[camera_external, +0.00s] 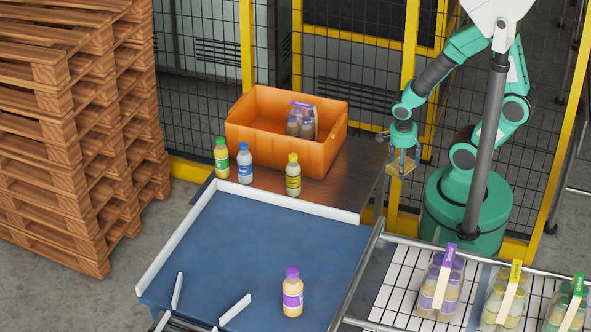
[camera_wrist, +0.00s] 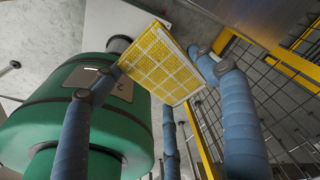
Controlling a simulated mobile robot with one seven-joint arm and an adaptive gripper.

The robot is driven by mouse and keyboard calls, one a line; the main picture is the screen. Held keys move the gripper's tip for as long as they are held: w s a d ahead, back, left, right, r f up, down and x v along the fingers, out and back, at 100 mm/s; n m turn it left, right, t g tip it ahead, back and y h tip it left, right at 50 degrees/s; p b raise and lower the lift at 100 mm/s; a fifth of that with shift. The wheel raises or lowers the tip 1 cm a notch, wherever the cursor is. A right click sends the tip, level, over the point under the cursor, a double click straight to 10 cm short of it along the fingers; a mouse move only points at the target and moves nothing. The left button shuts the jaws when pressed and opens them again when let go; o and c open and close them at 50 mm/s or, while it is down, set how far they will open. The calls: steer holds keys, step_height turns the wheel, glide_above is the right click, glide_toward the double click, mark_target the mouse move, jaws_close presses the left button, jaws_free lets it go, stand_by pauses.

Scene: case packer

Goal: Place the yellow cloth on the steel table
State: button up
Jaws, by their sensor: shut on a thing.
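The yellow cloth (camera_wrist: 158,62) shows in the wrist view as a flat yellow square with a pale grid pattern. My gripper (camera_external: 402,160) is shut on it, with blue fingers on both sides of the cloth in the wrist view. In the external view the cloth (camera_external: 401,168) is a small yellow patch under my gripper, partly hidden by the fingers. It hangs in the air just right of the steel table (camera_external: 352,172), a dark brown-grey top. The cloth looks apart from the table.
An orange crate (camera_external: 262,152) holding a bottle pack stands on the table. A green-capped bottle (camera_external: 221,160), a blue-capped bottle (camera_external: 244,165) and a yellow-capped bottle (camera_external: 293,177) stand in front. A blue conveyor (camera_external: 230,245) lies nearer. The table's right part is bare.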

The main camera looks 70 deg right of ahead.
steer(key=shift+w+f, duration=0.1)
steer(key=shift+w, duration=0.05)
stand_by(0.4)
glide_above(367, 167)
steer(key=shift+w+a+f+b, duration=0.15)
steer(key=shift+f+b, duration=0.3)
steer(key=shift+f, duration=0.3)
steer(key=shift+f, duration=1.75)
steer(key=shift+f+b, duration=0.15)
steer(key=shift+b, duration=0.25)
steer(key=o, duration=1.1)
steer(key=shift+o, duration=0.2)
steer(key=shift+r, duration=0.2)
